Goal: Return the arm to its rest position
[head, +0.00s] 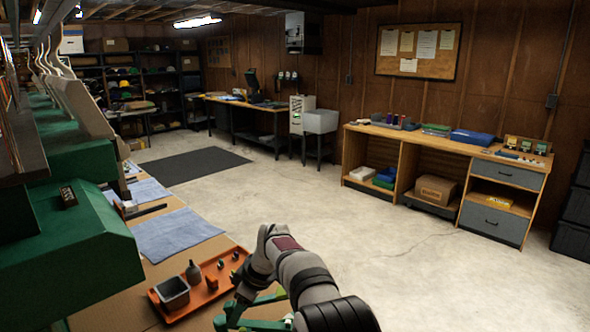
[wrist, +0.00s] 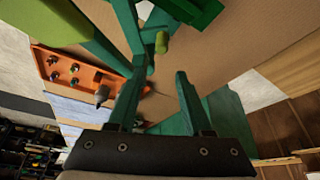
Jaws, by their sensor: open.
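My arm reaches in from the bottom of the head view and bends down over the front workbench. My gripper (wrist: 162,72) shows two green fingers in the wrist view, spread apart with nothing between them. In the head view its green parts are partly cut off at the bottom edge, beside the right side of the orange tray. The orange tray (wrist: 48,62) also shows in the wrist view, left of the fingers, with several small dark pieces and a grey bottle (wrist: 102,95) on it. A small yellow-green cylinder (wrist: 161,42) appears beyond the fingertips; its support is unclear.
The workbench also carries a grey bin (head: 173,293) on the tray and blue cloths (head: 172,234). Green machinery (head: 80,245) stands close along the left. Open concrete floor (head: 330,215) lies to the right, before a wooden bench (head: 390,137) at the wall.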

